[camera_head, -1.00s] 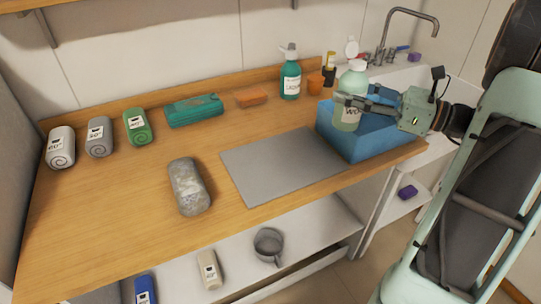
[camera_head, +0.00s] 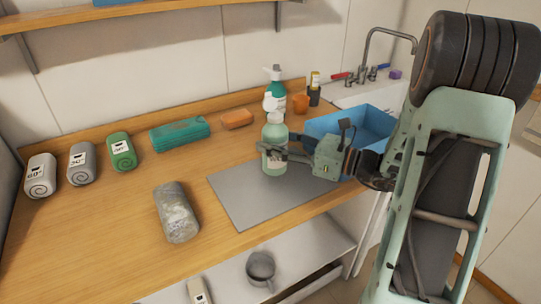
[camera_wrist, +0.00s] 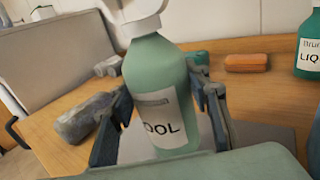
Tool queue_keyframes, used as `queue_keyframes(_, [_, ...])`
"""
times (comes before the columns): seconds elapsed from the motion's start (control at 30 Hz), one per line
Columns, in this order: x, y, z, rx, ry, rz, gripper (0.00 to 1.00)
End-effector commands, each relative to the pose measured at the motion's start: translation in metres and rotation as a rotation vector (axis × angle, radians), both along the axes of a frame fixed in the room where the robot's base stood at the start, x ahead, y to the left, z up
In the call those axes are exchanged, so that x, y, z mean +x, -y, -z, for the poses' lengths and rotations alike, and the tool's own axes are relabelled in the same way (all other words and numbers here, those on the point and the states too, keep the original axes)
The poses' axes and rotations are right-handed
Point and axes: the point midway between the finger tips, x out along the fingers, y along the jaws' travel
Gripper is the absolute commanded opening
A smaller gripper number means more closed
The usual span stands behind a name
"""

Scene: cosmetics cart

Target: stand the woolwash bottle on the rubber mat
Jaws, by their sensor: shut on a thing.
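The woolwash bottle (camera_head: 274,142) is pale green with a white cap and a white label; its "OOL" lettering shows in the wrist view (camera_wrist: 160,85). My gripper (camera_head: 275,156) is shut on it, with one finger on each side of its body, as the wrist view (camera_wrist: 163,112) shows. The bottle is upright over the back part of the grey rubber mat (camera_head: 265,206). I cannot tell whether its base touches the mat; its lower part is partly hidden by the gripper.
A blue crate (camera_head: 375,121) stands right of the mat. A teal pump bottle (camera_head: 277,88) stands behind the woolwash bottle, near an orange sponge (camera_head: 237,119). A grey roll-shaped bundle (camera_head: 176,212) lies left of the mat. The mat's front is clear.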

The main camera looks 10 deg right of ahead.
Motion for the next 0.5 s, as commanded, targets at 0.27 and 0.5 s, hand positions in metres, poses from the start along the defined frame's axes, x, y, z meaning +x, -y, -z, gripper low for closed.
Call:
queue_keyframes(0.27, [0.002,-0.009,0.030,0.002,-0.005,0.000,0.18])
queue_keyframes(0.5, [0.002,-0.008,0.041,-0.001,0.001,0.000,0.18])
